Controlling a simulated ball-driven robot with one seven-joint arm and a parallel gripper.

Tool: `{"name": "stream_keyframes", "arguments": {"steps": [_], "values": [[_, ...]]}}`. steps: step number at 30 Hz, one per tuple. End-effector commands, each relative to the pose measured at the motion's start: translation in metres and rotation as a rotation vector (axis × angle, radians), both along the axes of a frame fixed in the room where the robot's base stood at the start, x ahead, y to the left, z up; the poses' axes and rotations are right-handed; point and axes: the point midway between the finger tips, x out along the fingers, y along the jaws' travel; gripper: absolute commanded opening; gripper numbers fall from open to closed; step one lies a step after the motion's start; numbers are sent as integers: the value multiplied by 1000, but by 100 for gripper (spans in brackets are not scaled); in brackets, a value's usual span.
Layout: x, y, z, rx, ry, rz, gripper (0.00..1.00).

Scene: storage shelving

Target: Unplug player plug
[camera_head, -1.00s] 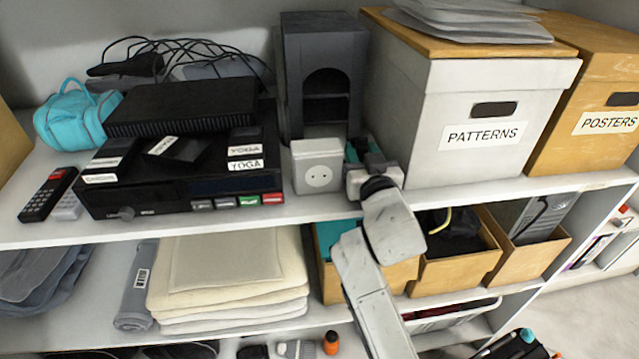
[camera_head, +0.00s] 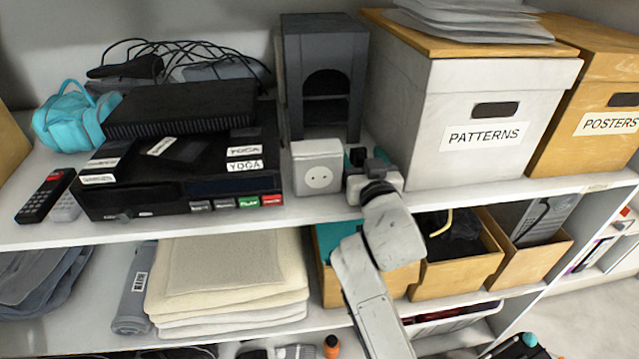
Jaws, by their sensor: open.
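The black player (camera_head: 160,185) with "YOGA" labels lies on the upper shelf at left. A white socket box (camera_head: 318,168) stands right of it, and its front outlet looks empty. The player plug cannot be made out; the right side of the socket box is turned away from view. My gripper (camera_head: 365,156) is open just right of the socket box, in the gap before the "PATTERNS" box. Its dark fingers point inward over the shelf, and nothing is visibly held. A small teal bit shows by the fingers. I cannot tell whether they touch anything.
A dark grey cabinet (camera_head: 322,75) stands behind the socket box. The white "PATTERNS" box (camera_head: 490,110) hems in the gripper on the right. Tangled black cables (camera_head: 190,58) lie behind the player. Wooden bins (camera_head: 455,265) sit below my arm.

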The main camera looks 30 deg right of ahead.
Motion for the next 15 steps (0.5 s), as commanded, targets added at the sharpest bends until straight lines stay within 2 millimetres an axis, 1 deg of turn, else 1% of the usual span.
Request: {"name": "stream_keyframes", "arguments": {"steps": [8, 11, 15], "values": [[-2, 1, -1, 0, 1, 0, 67], [-11, 4, -2, -1, 1, 1, 67], [-33, 11, -4, -1, 1, 1, 67]]}}
